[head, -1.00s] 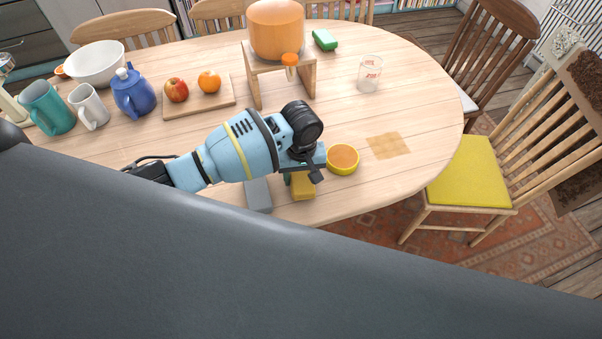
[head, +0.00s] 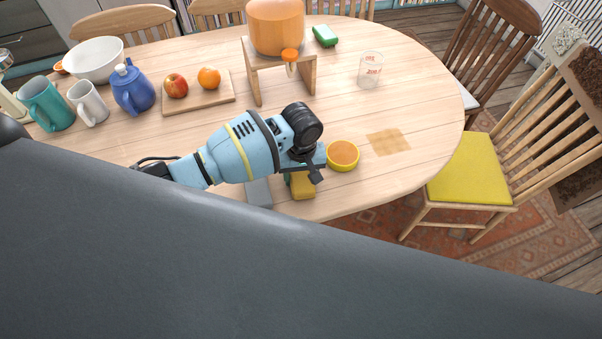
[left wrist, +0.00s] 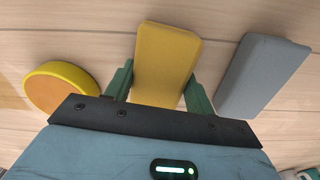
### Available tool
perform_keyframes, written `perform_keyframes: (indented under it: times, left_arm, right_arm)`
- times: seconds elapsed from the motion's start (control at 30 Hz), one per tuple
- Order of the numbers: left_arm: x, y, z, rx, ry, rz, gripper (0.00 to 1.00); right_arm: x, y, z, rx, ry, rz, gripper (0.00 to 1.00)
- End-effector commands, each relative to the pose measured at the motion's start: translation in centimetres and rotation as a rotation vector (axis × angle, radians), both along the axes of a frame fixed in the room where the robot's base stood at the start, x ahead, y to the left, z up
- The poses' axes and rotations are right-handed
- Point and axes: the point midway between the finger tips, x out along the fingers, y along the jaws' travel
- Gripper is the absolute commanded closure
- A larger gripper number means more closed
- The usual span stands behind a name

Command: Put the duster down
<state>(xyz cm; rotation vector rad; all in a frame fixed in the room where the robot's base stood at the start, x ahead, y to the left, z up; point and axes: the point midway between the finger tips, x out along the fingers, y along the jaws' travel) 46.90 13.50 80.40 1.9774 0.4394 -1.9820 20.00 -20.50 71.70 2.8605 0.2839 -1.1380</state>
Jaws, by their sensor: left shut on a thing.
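The duster appears to be the yellow rectangular block (head: 303,188), near the front edge of the table. It also shows in the left wrist view (left wrist: 166,60), between the green fingers of my left gripper (left wrist: 160,88). In the head view my left gripper (head: 301,178) points down and is shut on the block, covering much of it. The block is close to the tabletop; I cannot tell whether it touches. My right gripper is not in view.
A grey block (left wrist: 262,72) lies right of the duster in the wrist view, and a round orange, yellow-rimmed thing (left wrist: 62,88) lies left. A wooden stand (head: 309,78) holds a large orange pot (head: 276,26). Bare tabletop (head: 425,105) lies to the right.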

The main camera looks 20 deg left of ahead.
Motion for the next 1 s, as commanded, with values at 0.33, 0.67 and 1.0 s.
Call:
perform_keyframes:
  times: [0.33, 0.67, 1.0]
  left_arm:
    - [0.0, 0.0, -0.2, 0.0, 0.0, 0.0, 0.25]
    - [0.0, 0.0, -0.1, 0.0, 0.0, 0.0, 0.21]
    - [0.2, 0.0, 4.7, -0.002, -0.008, 0.0, 0.21]
  right_arm:
    - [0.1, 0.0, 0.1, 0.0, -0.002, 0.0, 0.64]
    - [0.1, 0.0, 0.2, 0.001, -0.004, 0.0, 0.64]
    - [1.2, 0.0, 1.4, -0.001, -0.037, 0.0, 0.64]
